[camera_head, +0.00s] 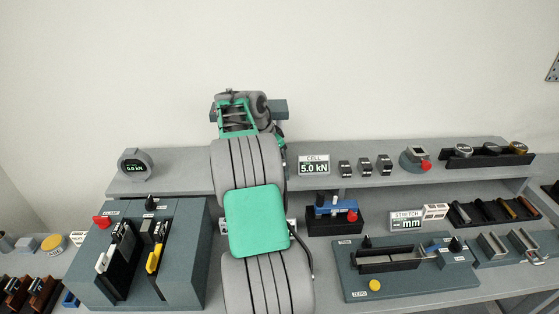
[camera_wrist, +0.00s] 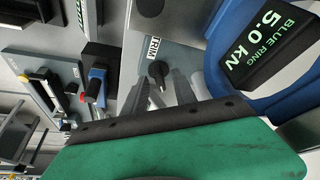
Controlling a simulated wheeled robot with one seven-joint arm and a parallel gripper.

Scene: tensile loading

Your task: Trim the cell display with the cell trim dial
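The cell display (camera_head: 314,166) stands on the back shelf and reads "CELL 5.0 kN". In the wrist view a small black dial (camera_wrist: 158,72) sits on a grey panel beside a "TRIM" label (camera_wrist: 153,48). My gripper (camera_wrist: 162,90) has its grey fingers apart, reaching toward the dial with the dial between their tips. Whether they touch it I cannot tell. A blue ring (camera_wrist: 228,92) with a "BLUE RING 5.0 kN" plate (camera_wrist: 266,42) is close at the right. In the head view my arm hides the dial and the ring.
A round gauge (camera_head: 136,165) stands on the shelf at left. Small black-based blocks (camera_head: 364,167) stand right of the cell display. A blue and red clamp-like part (camera_head: 336,213) is below the shelf, beside my arm.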

